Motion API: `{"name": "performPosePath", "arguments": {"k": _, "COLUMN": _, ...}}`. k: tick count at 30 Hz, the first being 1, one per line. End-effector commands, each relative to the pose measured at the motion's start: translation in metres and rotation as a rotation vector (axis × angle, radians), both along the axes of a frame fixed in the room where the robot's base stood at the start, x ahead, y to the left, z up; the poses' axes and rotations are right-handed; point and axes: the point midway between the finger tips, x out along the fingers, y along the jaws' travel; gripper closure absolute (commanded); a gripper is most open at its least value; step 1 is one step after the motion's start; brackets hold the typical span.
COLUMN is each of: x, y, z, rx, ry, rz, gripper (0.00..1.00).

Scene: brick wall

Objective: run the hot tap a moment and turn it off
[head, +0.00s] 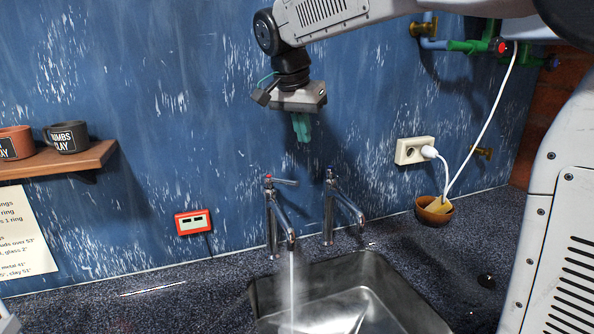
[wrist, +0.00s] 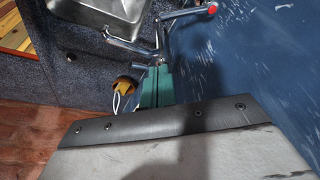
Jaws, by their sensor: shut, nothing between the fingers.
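The hot tap (head: 271,217), marked red on top, stands at the back left of the sink. Its lever (head: 286,182) points right, toward the other tap. A stream of water (head: 291,285) falls from its spout into the sink. The hot tap's red cap (wrist: 212,10) and lever also show at the top of the wrist view. The cold tap (head: 329,210), marked blue, stands to its right with no water seen from it. My gripper (head: 302,138), with teal fingers, is shut and empty, pointing down above the taps and apart from them. Its fingers (wrist: 157,88) show in the wrist view.
The metal sink (head: 420,303) is set in the dark counter. A bowl (head: 434,210) holding something yellow stands right of the taps, under a wall socket (head: 412,150) with a white cable. A red box (head: 193,222) is on the wall at left. A shelf (head: 60,160) holds mugs.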

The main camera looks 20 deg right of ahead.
Motion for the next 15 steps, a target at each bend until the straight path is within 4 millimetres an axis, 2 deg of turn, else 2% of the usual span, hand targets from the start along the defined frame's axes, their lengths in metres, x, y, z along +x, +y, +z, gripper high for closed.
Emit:
{"name": "performPosePath", "arguments": {"k": 1, "x": 0.010, "y": 0.002, "z": 0.001, "rx": -0.003, "ry": -0.010, "rz": -0.022, "gripper": 1.00}}
{"name": "performPosePath", "arguments": {"k": 3, "x": 0.019, "y": 0.003, "z": 0.001, "rx": -0.005, "ry": -0.020, "rz": -0.047, "gripper": 1.00}}
{"name": "performPosePath", "arguments": {"k": 8, "x": 0.026, "y": 0.000, "z": -0.008, "rx": -0.006, "ry": -0.026, "rz": -0.067, "gripper": 1.00}}
{"name": "performPosePath", "arguments": {"k": 15, "x": 0.033, "y": -0.014, "z": -0.051, "rx": -0.006, "ry": -0.023, "rz": -0.068, "gripper": 1.00}}
